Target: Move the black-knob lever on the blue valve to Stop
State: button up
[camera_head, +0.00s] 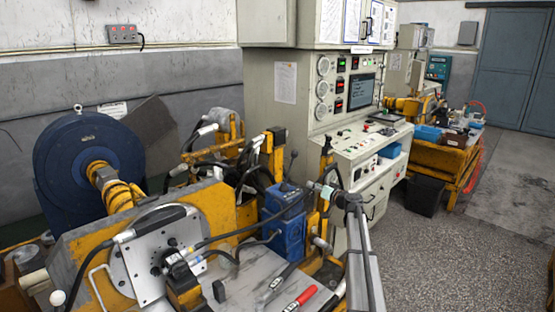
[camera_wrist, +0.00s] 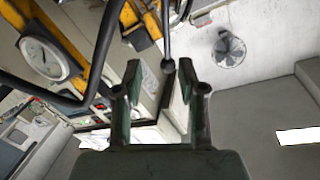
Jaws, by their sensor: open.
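The blue valve (camera_head: 284,205) stands right of centre in the head view, beside the yellow frame. Its lever (camera_head: 289,170) rises from the top, leaning slightly right, and ends in a black knob (camera_head: 294,153). My gripper (camera_head: 312,186) is just right of the valve and points left toward the lever. In the wrist view, my gripper (camera_wrist: 158,68) is open, with its two dark fingers apart. A thin rod with a black knob (camera_wrist: 167,66) shows between the fingertips, nearer the right one. I cannot tell whether they touch.
A yellow post (camera_head: 326,170) stands close behind my gripper. Hoses and cables run left of the valve. A red-handled tool (camera_head: 300,299) lies on the metal bench. The control console (camera_head: 355,145) stands behind. In the wrist view, a gauge (camera_wrist: 42,55) and a black hose are at the left.

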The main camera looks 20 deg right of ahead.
aim_at(292, 163)
jog(key=shift+t, duration=0.5)
jog(key=shift+d+r+p+x, duration=0.15)
jog(key=shift+r+p+x, duration=0.75)
jog(key=shift+x, duration=2.25)
jog(key=shift+d+r+p+x, duration=0.15)
jog(key=shift+r+p+x, duration=0.3)
jog(key=shift+p+x, duration=1.85)
jog(key=shift+d+r+p+x, duration=0.2)
jog(key=shift+r+x, duration=0.45)
jog(key=shift+x, duration=3.35)
jog(key=shift+w, duration=0.1)
grip_shut()
